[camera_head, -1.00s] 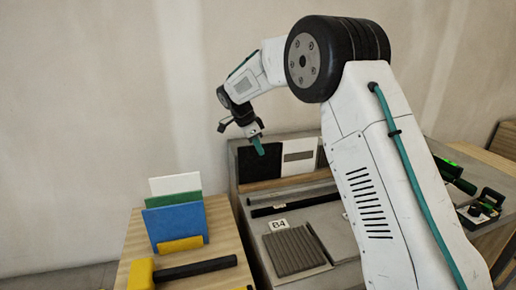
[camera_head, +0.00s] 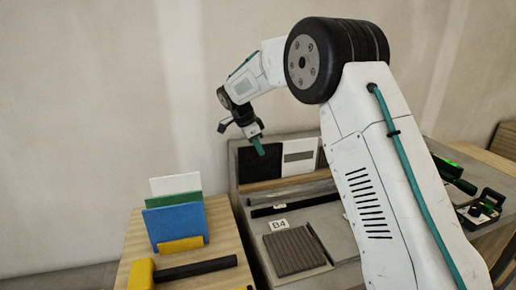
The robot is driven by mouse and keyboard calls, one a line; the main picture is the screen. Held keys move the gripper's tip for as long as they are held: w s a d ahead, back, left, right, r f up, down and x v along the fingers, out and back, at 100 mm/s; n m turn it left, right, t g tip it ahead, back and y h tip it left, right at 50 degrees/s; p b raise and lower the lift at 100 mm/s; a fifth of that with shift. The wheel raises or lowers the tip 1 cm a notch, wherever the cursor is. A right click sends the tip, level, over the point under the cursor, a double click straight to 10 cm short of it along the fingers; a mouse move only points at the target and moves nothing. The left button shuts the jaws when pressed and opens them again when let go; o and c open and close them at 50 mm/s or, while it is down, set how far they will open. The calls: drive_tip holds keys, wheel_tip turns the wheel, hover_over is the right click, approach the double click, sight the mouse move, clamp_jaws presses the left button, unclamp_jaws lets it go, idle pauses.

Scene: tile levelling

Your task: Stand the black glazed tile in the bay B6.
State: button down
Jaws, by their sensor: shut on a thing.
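The black glazed tile (camera_head: 260,166) stands upright at the back left of the grey bench, beside a grey-and-white tile. My gripper (camera_head: 259,148) is at its top edge, with the teal fingers pointing down. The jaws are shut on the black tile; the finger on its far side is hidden. A "B4" label (camera_head: 280,224) lies in front of the bench's back row. No label reading B6 can be made out, and my arm hides part of the bench.
The grey-and-white tile (camera_head: 299,157) stands close right of the black one. A ribbed brown tile (camera_head: 294,251) lies in front. White, green and blue panels (camera_head: 176,222) stand on a wooden table at left, with a yellow-headed mallet (camera_head: 141,274). Tools lie at right.

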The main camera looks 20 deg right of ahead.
drive_tip(key=c, duration=1.5)
unclamp_jaws()
drive_tip(key=shift+r, duration=3)
